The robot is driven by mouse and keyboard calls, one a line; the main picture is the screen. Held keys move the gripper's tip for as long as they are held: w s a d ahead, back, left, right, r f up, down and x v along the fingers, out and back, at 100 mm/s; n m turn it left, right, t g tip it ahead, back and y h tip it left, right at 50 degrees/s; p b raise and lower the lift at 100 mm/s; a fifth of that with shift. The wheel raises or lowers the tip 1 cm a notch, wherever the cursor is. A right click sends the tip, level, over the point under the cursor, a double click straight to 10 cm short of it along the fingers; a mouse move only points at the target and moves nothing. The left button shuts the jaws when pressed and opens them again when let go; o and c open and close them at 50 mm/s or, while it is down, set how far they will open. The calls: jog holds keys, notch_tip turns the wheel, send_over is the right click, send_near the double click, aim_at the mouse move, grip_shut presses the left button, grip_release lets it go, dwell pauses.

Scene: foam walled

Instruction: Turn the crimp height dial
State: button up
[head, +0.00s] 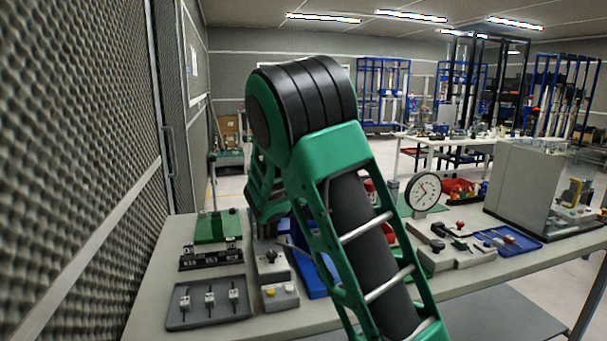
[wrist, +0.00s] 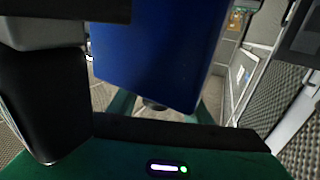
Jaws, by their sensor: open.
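No other thing is clearly that dial, and my green and black arm hides the middle of the bench. My gripper is hidden in the head view. In the wrist view my gripper (wrist: 175,60) is open, with dark finger parts at the left and upper right. A large blue surface (wrist: 160,50) fills the space ahead, close to the camera; I see no grasp on it.
The bench (head: 185,258) holds a grey tray (head: 210,313) with small switches, a green-topped fixture (head: 215,228), a grey control box (head: 272,266), a blue tray (head: 508,240) and a large grey cabinet (head: 525,185). A foam wall (head: 75,130) runs along the left.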

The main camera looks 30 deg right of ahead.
jog(key=v, duration=1)
jog(key=shift+s+a, duration=0.2)
jog(key=shift+a, duration=0.1)
